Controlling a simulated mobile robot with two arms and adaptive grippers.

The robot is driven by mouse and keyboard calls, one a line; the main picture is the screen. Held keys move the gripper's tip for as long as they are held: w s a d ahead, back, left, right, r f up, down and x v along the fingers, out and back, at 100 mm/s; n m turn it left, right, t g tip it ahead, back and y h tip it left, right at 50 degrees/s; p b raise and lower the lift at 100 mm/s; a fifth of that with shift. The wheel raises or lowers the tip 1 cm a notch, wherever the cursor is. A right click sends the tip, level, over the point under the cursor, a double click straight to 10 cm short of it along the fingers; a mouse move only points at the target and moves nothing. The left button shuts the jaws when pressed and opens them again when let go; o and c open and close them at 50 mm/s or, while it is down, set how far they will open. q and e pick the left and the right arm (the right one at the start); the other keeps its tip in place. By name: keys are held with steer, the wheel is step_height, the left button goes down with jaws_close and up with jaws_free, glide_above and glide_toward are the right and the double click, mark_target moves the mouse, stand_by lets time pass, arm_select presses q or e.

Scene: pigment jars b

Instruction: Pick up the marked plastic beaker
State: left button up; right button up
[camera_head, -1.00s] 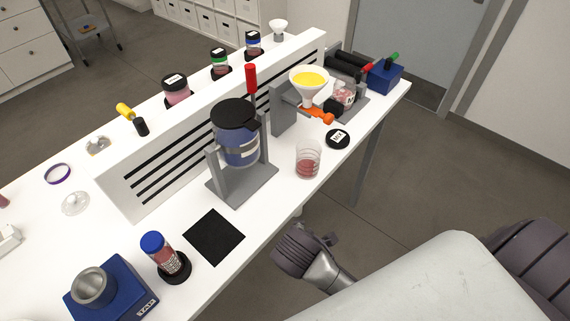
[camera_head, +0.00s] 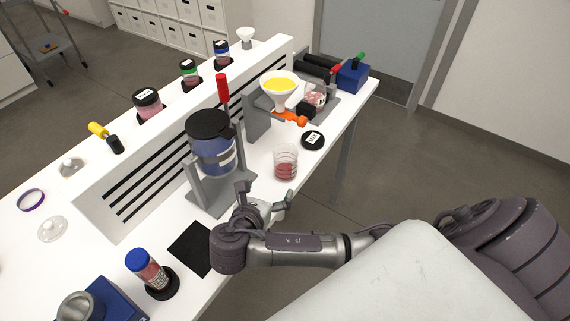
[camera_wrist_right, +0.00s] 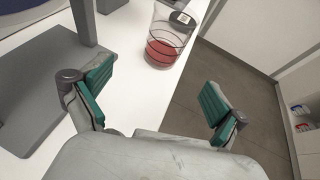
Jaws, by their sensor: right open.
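The marked plastic beaker (camera_head: 286,162) is clear, with dark ring lines and red contents low inside. It stands upright on the white table, right of the grey stand. It also shows in the right wrist view (camera_wrist_right: 168,42), beyond the fingers at the top. My right gripper (camera_head: 264,196) is open and empty, just short of the beaker on its near side. Its green finger pads show wide apart in the wrist view (camera_wrist_right: 157,94), with the beaker apart from both. My left gripper is not in view.
A grey stand holding a blue jar with a black lid (camera_head: 212,142) is close left of my right gripper. A black lid (camera_head: 312,140) lies behind the beaker. A funnel with yellow powder (camera_head: 281,88) stands farther back. The table's right edge is near the beaker.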

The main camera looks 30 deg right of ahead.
mark_target(280, 174)
steer(key=x, duration=0.6)
steer(key=shift+w+d+f, duration=0.15)
steer(key=shift+w+d, duration=0.05)
steer(key=shift+d, duration=0.15)
steer(key=x, duration=0.1)
steer(key=p+x, duration=0.1)
steer(key=x, duration=0.1)
steer(key=r+p+x, duration=0.1)
steer(key=shift+d+f, duration=0.2)
steer(key=shift+d, duration=0.45)
steer(key=shift+w+d+f, duration=0.15)
steer(key=shift+w, duration=0.1)
steer(key=shift+c, duration=0.3)
steer(key=c, duration=1.2)
